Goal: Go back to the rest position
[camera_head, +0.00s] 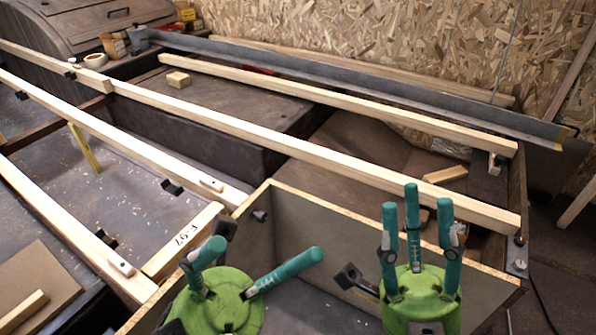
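My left gripper (266,249) has a green body and teal fingers. It is low in the middle of the head view, over a box-like wooden frame. Its two visible fingers are spread wide apart with nothing between them. My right gripper (417,203) is to the right of it, at the bottom of the view. Its three teal fingers point up and stand apart, with nothing held between them. The two grippers are apart from each other.
The box-like frame (325,222) has a pale top edge close to both grippers. Long pale wooden beams (265,138) cross the view. A grey metal rail (350,88) runs behind them. A chipboard wall (400,40) closes the back. A small wood block (178,79) lies farther away.

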